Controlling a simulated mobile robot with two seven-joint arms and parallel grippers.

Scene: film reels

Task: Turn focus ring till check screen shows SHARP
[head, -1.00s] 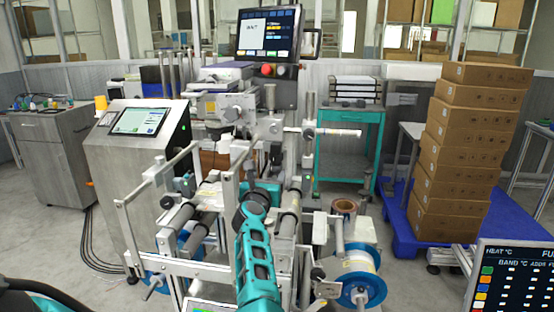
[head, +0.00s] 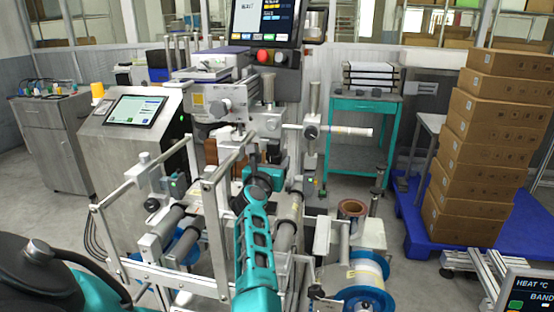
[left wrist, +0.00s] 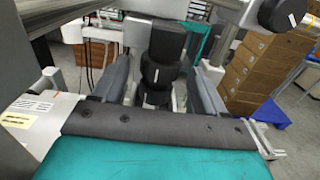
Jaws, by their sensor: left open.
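The check screen appears to be the black monitor (head: 266,20) at the top of the machine in the head view. Its top is cut off, and its white word is too small to read surely. In the left wrist view a black ribbed cylinder with a white mark, seemingly the focus ring (left wrist: 160,75), stands upright between my fingers. My left gripper (left wrist: 158,88) is open, one grey finger on each side of it with gaps showing. In the head view my left gripper (head: 262,178) is at the machine's middle, its fingertips hidden. My right gripper is not in view.
Metal rails and rollers (head: 180,215) surround my left arm. A blue-rimmed reel (head: 362,290) sits low at right. A grey console with a tablet (head: 137,110) stands left. A teal cart (head: 358,105) and stacked cartons (head: 485,150) stand behind at right, with open floor between.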

